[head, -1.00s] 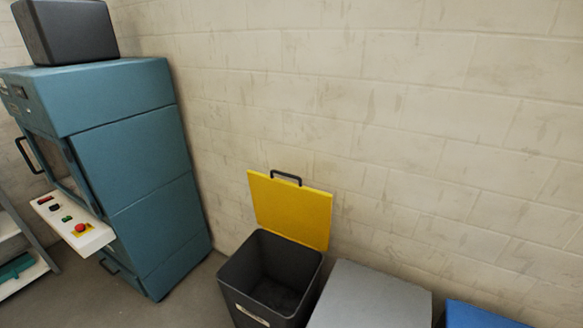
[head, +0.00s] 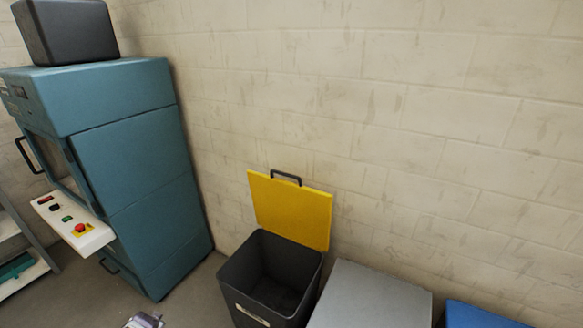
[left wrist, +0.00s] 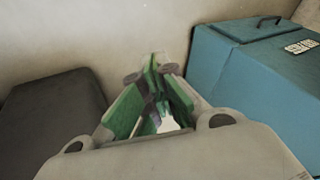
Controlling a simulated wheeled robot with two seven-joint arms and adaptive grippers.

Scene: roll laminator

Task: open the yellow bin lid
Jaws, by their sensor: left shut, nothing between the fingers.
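The yellow lid (head: 290,210) stands upright, swung open at the back of a dark grey bin (head: 262,285). A black handle (head: 286,177) sits on the lid's top edge. The bin's mouth is uncovered and its inside looks empty. In the left wrist view my left gripper (left wrist: 155,72) is shut with nothing between its green-padded fingers, away from the lid. The lid does not show in that view. My right gripper is not in view.
A teal laminator (head: 130,180) with a white control panel (head: 72,222) stands left of the bin. A grey-lidded bin (head: 372,298) and a blue one (head: 480,315) stand to its right. The block wall (head: 400,120) is close behind. Some floor is clear between laminator and bin.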

